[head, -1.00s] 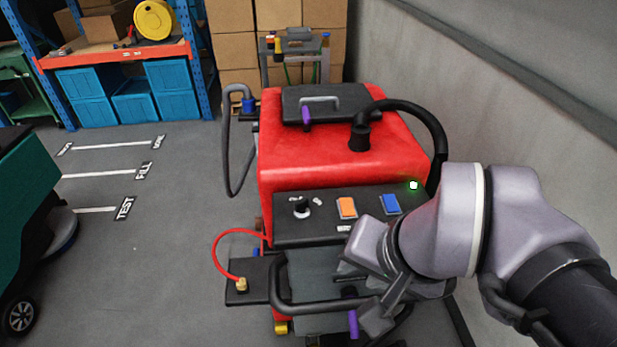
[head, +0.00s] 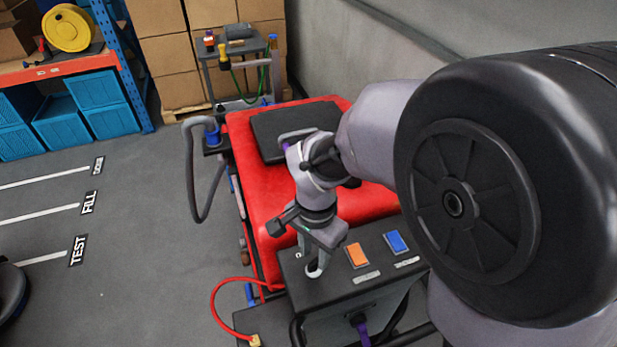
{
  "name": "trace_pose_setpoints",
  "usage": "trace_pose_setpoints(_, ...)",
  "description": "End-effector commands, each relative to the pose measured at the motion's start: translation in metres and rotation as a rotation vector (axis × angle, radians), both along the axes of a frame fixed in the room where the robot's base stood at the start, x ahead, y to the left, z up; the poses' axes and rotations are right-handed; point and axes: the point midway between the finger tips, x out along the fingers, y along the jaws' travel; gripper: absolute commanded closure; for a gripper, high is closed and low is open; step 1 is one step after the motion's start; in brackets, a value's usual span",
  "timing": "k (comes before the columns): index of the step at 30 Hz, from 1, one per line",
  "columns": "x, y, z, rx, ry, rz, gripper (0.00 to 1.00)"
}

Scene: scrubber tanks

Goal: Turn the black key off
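The red scrubber machine (head: 275,195) stands in the middle of the head view. Its dark control panel (head: 335,287) faces me, with an orange switch (head: 357,255) and a blue switch (head: 396,242) on it. My gripper (head: 316,268) points down at the left end of this panel, where the black key is. The fingers and wrist hide the key. I cannot tell whether the fingers are around the key, touching it or apart from it.
My own arm covers the right side of the view. A grey hose (head: 190,170) hangs at the machine's left, and a red hose (head: 213,300) curves out at its lower left. A small cart (head: 240,50) stands behind.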

Motion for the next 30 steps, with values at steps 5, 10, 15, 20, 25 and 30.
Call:
trace_pose_setpoints(5, 0.0, 0.0, -0.024, 0.0, 0.0, 0.0, 0.66)
trace_pose_setpoints(10, 0.0, 0.0, -0.028, 0.001, -0.001, 0.0, 0.66)
trace_pose_setpoints(15, 0.0, 0.0, -0.027, 0.0, -0.001, 0.0, 0.68)
trace_pose_setpoints(20, 0.0, 0.0, -0.027, 0.0, -0.001, 0.0, 1.0)
trace_pose_setpoints(25, 0.0, 0.0, -0.027, 0.0, -0.001, 0.0, 1.0)
trace_pose_setpoints(30, 0.001, 0.0, -0.027, 0.001, -0.002, 0.013, 1.0)
